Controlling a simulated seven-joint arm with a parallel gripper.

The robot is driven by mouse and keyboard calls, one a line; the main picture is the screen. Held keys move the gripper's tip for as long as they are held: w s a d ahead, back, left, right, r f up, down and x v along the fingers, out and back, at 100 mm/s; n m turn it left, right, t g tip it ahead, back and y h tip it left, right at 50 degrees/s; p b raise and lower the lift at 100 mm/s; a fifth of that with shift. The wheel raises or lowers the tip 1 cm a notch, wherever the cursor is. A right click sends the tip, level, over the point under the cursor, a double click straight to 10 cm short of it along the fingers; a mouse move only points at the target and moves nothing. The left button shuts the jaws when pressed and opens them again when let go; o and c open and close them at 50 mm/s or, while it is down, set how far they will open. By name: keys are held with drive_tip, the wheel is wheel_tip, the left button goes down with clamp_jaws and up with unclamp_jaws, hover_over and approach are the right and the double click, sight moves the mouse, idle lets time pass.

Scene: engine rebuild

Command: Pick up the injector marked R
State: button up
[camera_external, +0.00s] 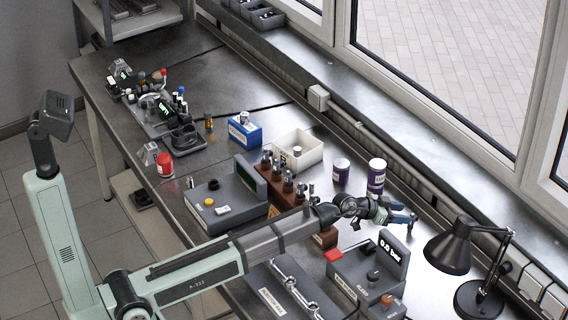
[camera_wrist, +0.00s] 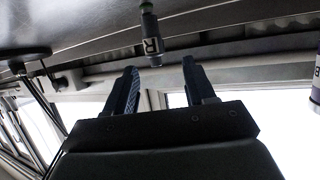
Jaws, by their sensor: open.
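The injector marked R (camera_wrist: 152,45) shows in the wrist view as a slim dark grey-green body with a pale letter on a dark band. It hangs down from the picture's top edge, as this view appears upside down. My gripper (camera_wrist: 160,68) is open, its two dark fingers pointing toward the injector. The injector's near end lines up with the gap, slightly nearer the left finger, and appears clear of both. In the external view my gripper (camera_external: 406,218) reaches over the right part of the bench. I cannot pick out the R injector there.
A brown wooden rack (camera_external: 274,190) with several injectors stands left of my gripper. A pressure unit reading 0.0 bar (camera_external: 382,258) and a black lamp (camera_external: 456,247) are close by. Purple-labelled cans (camera_external: 376,178) stand behind. A white bin (camera_external: 312,157) is farther left.

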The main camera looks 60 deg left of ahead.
sight(418, 217)
drive_tip(key=shift+s+d+f+x, duration=0.1)
drive_tip(key=shift+f+x, duration=0.1)
drive_tip(key=shift+x, duration=1.6)
drive_tip(key=shift+s+d+f+x, duration=0.1)
drive_tip(key=shift+f+x, duration=0.05)
drive_tip(key=shift+x, duration=1.65)
drive_tip(key=shift+c, duration=0.2)
clamp_jaws()
drive_tip(key=shift+r, duration=0.15)
